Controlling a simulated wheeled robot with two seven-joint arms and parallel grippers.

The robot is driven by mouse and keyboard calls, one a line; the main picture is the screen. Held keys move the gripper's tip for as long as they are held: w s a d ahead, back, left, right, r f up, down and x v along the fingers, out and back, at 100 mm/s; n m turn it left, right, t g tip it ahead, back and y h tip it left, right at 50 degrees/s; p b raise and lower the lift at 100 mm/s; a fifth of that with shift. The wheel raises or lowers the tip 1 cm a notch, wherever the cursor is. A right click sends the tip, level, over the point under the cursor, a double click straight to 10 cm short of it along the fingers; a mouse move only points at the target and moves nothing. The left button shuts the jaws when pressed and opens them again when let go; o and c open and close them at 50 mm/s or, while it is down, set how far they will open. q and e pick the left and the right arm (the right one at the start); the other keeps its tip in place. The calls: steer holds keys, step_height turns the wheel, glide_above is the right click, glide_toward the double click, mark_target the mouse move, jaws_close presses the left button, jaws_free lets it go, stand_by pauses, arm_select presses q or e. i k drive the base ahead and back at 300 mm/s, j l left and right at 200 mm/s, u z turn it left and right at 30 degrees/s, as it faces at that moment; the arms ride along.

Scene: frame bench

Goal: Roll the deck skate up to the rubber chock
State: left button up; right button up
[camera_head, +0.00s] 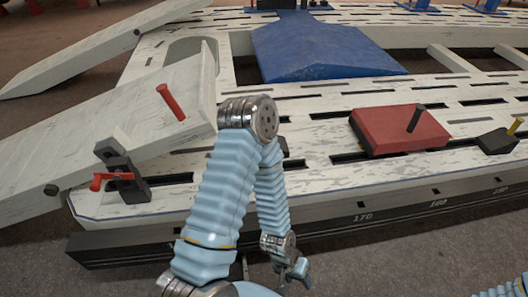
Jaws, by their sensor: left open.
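The deck skate, which I take to be the red block (390,130) with a slanted black handle, sits on the slotted white deck (318,109) at the right. The rubber chock, which I take to be the small black wedge (496,142) with a yellow peg, is to the right of the skate, with a gap of deck between them. My left gripper (299,277) is low in the middle, in front of the dark front rail, well left of and nearer than the skate. It is open, small in the picture, and touches neither thing. My right gripper is out of view.
A dark front rail (330,226) with number marks runs along the deck's near edge. White ramps (105,150) lie at the left, with a red peg (171,102). A black clamp with a red lever (122,178) stands nearby. A blue raised panel (318,53) is behind.

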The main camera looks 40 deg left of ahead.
mark_target(402, 118)
steer(key=i+u, duration=0.1)
steer(key=u, duration=0.35)
steer(key=i+u, duration=0.1)
steer(key=u, duration=0.35)
steer(key=l+u, duration=0.1)
steer(key=u, duration=0.3)
steer(key=l, duration=0.3)
